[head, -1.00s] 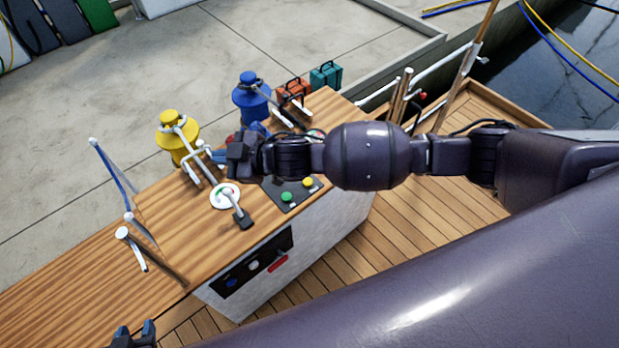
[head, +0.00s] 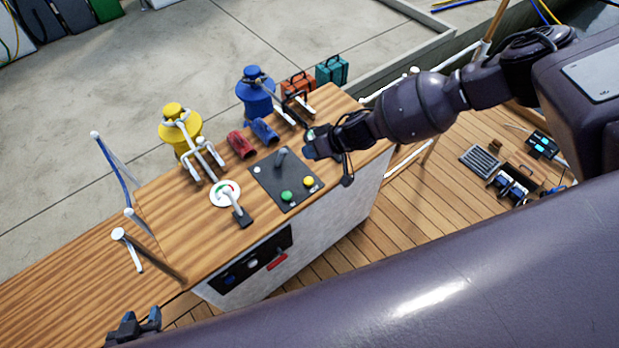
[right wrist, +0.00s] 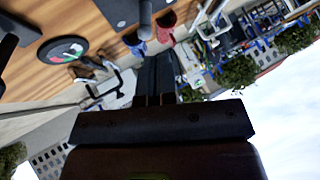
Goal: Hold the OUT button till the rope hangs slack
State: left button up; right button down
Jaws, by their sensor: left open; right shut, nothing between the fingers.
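A dark control panel (head: 268,186) on the wooden console top carries a green button (head: 287,196), a yellow button (head: 309,181) and a grey lever (head: 281,158). The button labels are too small to read, so I cannot tell which is OUT. My right gripper (head: 308,153) is shut and empty, above the panel's right edge, apart from both buttons. Its shut fingers show in the right wrist view (right wrist: 155,78). My left gripper (head: 137,326) is open at the bottom left, away from the panel. I cannot make out the rope or its tension.
A round gauge (head: 222,191) and a dark-handled lever (head: 241,217) sit left of the panel.

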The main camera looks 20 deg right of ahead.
jog(key=shift+s+a+m, duration=0.15)
jog(key=shift+a+m, duration=0.05)
jog(key=shift+m, duration=1)
jog(key=b, duration=0.5)
send_over(310, 179)
notch_tip(310, 179, down, 7)
jog(key=shift+s, duration=0.1)
jog(key=shift+f, duration=0.2)
jog(key=shift+f+b, duration=0.3)
jog(key=shift+f, duration=0.35)
